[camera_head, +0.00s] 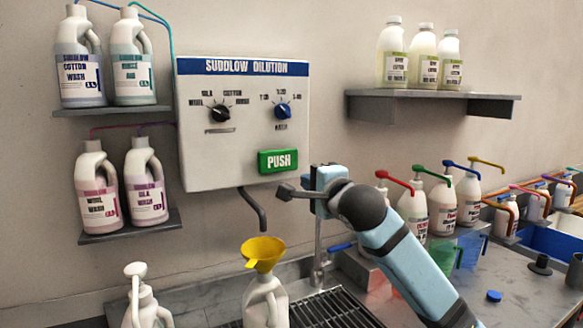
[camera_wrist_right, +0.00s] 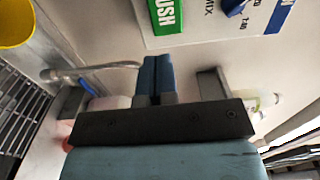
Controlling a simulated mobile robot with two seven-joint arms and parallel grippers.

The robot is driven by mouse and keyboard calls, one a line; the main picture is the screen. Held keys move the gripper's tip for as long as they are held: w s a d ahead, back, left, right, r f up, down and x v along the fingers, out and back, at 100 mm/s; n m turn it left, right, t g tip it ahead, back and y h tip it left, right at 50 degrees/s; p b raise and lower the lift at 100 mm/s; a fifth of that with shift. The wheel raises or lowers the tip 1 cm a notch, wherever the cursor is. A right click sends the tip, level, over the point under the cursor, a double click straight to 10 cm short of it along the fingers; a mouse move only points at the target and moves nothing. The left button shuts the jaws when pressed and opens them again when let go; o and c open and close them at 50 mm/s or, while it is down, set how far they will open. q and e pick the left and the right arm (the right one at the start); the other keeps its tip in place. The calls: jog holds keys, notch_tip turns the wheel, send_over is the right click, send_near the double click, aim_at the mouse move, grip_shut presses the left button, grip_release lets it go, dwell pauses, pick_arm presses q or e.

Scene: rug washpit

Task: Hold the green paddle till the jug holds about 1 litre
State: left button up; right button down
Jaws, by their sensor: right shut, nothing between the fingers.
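The green paddle (camera_head: 277,161), marked PUSH, is on the lower right of the white dilution panel (camera_head: 230,150). It also shows at the top of the right wrist view (camera_wrist_right: 167,17). The white jug (camera_head: 265,303) stands below the panel with a yellow funnel (camera_head: 263,251) in its mouth. A grey spout (camera_head: 253,208) hangs above the funnel; I see no stream. The jug's level is hidden. My right gripper (camera_head: 286,190) is shut and empty, just below and right of the paddle. In the wrist view its blue fingertips (camera_wrist_right: 155,62) appear apart from the paddle. My left gripper is out of view.
A tap with a blue lever (camera_head: 340,247) stands by a drain grate (camera_head: 325,309). Pump bottles (camera_head: 442,205) line the right. A white pump bottle (camera_head: 142,300) is at lower left. Shelves hold bottles on both sides. The panel has two dials (camera_head: 282,111).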

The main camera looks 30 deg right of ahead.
aim_at(280, 162)
jog(key=shift+s+d+r, duration=0.1)
jog(key=shift+d+r, duration=0.05)
jog(key=shift+r, duration=0.1)
jog(key=w+p, duration=0.1)
jog(key=w, duration=0.3)
jog(key=w+p, duration=0.1)
jog(key=w, duration=0.4)
jog(key=w+d+p, duration=0.1)
jog(key=w, duration=0.4)
jog(key=shift+a, duration=0.1)
